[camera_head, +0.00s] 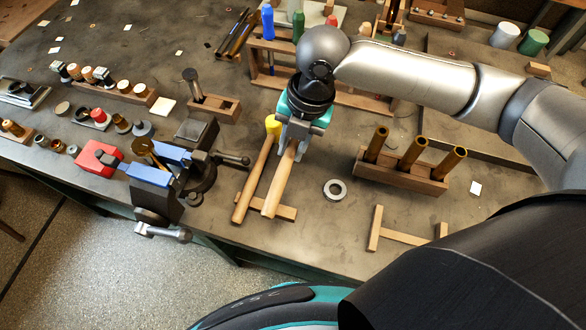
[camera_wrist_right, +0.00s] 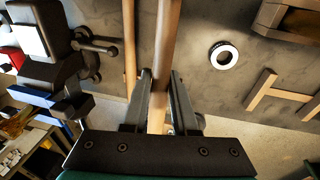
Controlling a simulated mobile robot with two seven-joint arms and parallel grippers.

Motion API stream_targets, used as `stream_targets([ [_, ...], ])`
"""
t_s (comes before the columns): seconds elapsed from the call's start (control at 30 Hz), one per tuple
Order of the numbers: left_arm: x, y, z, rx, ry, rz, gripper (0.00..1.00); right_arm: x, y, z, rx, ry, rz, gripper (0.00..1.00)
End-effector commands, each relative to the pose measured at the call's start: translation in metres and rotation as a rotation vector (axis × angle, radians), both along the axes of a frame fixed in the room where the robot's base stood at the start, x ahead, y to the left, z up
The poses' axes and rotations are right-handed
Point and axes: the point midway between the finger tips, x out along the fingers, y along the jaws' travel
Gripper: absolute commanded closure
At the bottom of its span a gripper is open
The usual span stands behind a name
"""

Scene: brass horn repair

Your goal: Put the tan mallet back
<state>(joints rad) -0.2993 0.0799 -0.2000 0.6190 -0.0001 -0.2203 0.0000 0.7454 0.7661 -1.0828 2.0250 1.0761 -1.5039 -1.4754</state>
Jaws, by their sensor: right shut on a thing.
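My right gripper (camera_head: 296,140) is shut on a pale wooden handle, the tan mallet (camera_head: 279,188), which slants toward the table's front edge. The mallet's head is hidden behind my gripper. In the right wrist view the handle (camera_wrist_right: 165,45) runs between both fingers (camera_wrist_right: 160,115). The handle's near end lies over a low wooden rack (camera_head: 286,211); I cannot tell whether they touch. A yellow-headed mallet (camera_head: 254,182) lies on the rack just left of the held handle. My left gripper is not in view.
A vise (camera_head: 187,165) with blue jaws stands left of the rack. A metal ring (camera_head: 335,190) lies on the right. A tool rack (camera_head: 362,101) stands behind my gripper.

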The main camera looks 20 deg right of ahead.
Motion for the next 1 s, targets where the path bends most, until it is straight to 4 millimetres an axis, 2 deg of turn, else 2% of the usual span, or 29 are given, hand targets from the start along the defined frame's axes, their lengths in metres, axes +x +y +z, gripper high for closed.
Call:
stream_targets([
  [0.03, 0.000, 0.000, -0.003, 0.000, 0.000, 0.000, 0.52, -0.001, 0.000, -0.015, -0.001, 0.003, 0.000, 1.00],
  [0.2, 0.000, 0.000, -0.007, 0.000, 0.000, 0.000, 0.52, 0.000, 0.000, -0.047, -0.001, -0.001, 0.001, 1.00],
  [0.47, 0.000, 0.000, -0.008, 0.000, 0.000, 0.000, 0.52, 0.001, 0.001, -0.065, 0.001, -0.003, 0.000, 1.00],
  [0.7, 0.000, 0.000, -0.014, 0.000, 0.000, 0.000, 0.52, 0.000, 0.000, -0.099, 0.000, -0.002, 0.001, 1.00],
  [1.0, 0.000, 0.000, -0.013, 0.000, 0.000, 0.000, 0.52, 0.001, 0.000, -0.101, 0.001, -0.004, 0.001, 1.00],
])
